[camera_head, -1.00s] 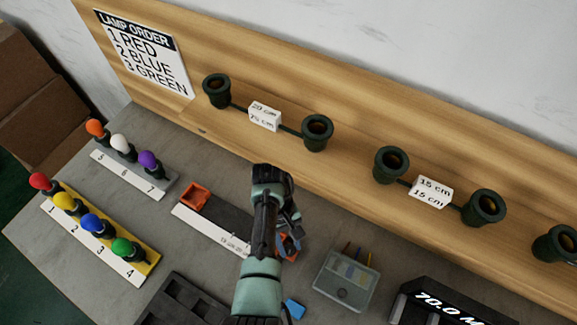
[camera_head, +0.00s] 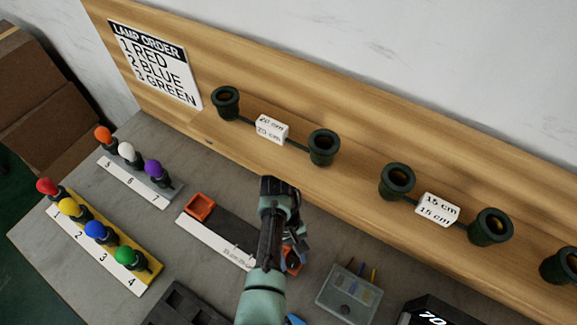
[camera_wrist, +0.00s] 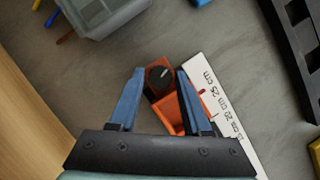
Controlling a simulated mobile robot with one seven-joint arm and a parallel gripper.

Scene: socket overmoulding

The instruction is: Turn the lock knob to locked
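The lock knob (camera_wrist: 158,76) is a small round black knob with a white pointer line, on an orange block (camera_wrist: 151,94) at one end of the ruler fixture. In the wrist view its line points up and to the right. My gripper (camera_wrist: 160,71) is open, with one blue finger on each side of the knob in the picture; a gap shows on both sides. I cannot tell how far above the knob the fingertips are. In the head view my arm and gripper (camera_head: 297,243) cover most of this orange block (camera_head: 292,262), and the knob cannot be made out.
The white ruler strip (camera_head: 215,243) runs left to another orange block (camera_head: 200,206). A clear lidded box (camera_head: 348,295) stands close on the right. Coloured lamps stand on strips at the left. Dark green sockets (camera_head: 322,147) line the wooden board behind. A black tray (camera_head: 178,305) lies in front.

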